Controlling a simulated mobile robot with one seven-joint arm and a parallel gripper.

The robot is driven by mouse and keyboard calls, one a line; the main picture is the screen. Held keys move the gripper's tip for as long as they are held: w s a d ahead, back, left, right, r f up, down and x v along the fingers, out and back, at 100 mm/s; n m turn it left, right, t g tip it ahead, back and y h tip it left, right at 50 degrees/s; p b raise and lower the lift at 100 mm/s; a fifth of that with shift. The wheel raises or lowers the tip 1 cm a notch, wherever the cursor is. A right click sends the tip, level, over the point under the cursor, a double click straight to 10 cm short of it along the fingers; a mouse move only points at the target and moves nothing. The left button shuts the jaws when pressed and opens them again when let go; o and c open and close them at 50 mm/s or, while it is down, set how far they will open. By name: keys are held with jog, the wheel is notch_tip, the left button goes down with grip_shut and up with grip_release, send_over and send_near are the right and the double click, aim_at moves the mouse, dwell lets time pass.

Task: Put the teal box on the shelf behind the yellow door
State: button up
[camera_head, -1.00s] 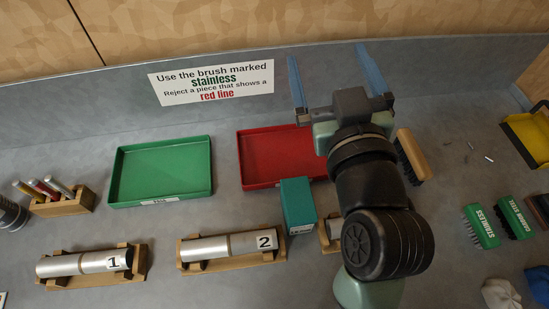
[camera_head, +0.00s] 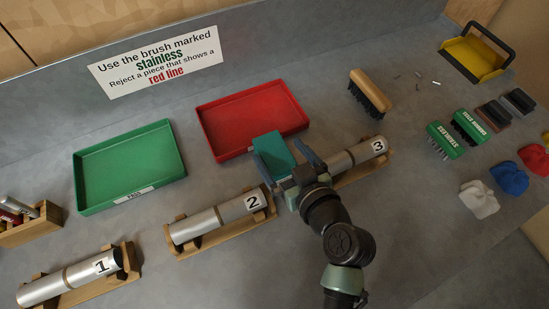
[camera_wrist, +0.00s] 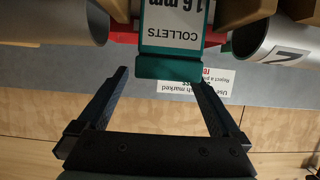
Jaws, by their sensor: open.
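The teal box (camera_head: 273,150) stands on the grey bench between pipe 2 and pipe 3, at the front edge of the red tray. In the wrist view the teal box (camera_wrist: 172,68) has a white label reading "COLLETS 1.6 mm", upside down. My gripper (camera_head: 284,164) is open and empty at the box, its fingers pointing toward it. In the wrist view the box lies just ahead of the spread fingertips of my gripper (camera_wrist: 163,76); I cannot tell whether they touch it. No yellow door or shelf is in view.
Pipe 2 (camera_head: 212,221) and pipe 3 (camera_head: 352,157) lie in wooden cradles on either side. The red tray (camera_head: 302,121) is behind, the green tray (camera_head: 80,184) left. Brushes (camera_head: 442,140), cloths and a yellow pan (camera_head: 459,54) are at right. Clear bench lies front right.

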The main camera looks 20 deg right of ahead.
aim_at(269, 144)
jog(key=shift+a+f+p+x, duration=0.15)
jog(key=shift+p+x, duration=0.2)
jog(key=shift+x, duration=1)
jog(key=shift+a+f+p+x, duration=0.1)
jog(key=shift+p+x, duration=0.25)
jog(key=shift+x, duration=1)
jog(key=shift+s, duration=0.15)
jog(key=c, duration=1.6)
jog(key=shift+r, duration=0.1)
